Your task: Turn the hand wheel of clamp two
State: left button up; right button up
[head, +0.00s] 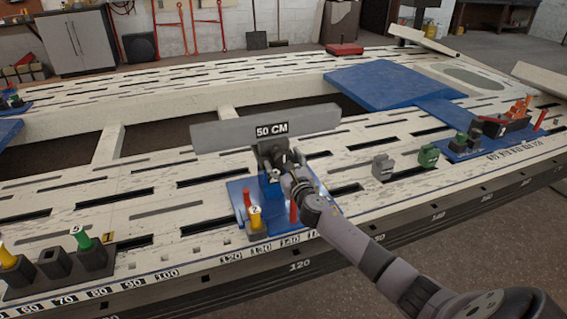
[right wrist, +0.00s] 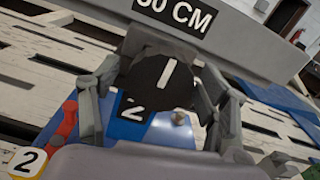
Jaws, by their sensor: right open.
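The hand wheel of clamp two (right wrist: 150,82) is a black disc with a white, nearly upright line, seen face-on in the right wrist view. Below it is a black "2" label (right wrist: 132,108) on the blue clamp body (right wrist: 160,130). My right gripper (right wrist: 157,98) is open, with one finger on each side of the wheel; I cannot tell whether they touch it. In the head view my right gripper (head: 279,160) is at the clamp and hides most of the wheel. My left gripper is not in view.
A grey bar marked "50 CM" (head: 215,136) spans just above the clamp. A yellow post tagged "2" (head: 255,217) and red pins (head: 294,212) stand beside it on the blue plate (head: 236,190). Grey and green blocks (head: 428,156) stand to the right on the slotted bench (head: 180,210).

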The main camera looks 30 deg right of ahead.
jog(key=shift+c, duration=0.4)
jog(key=c, duration=1.1)
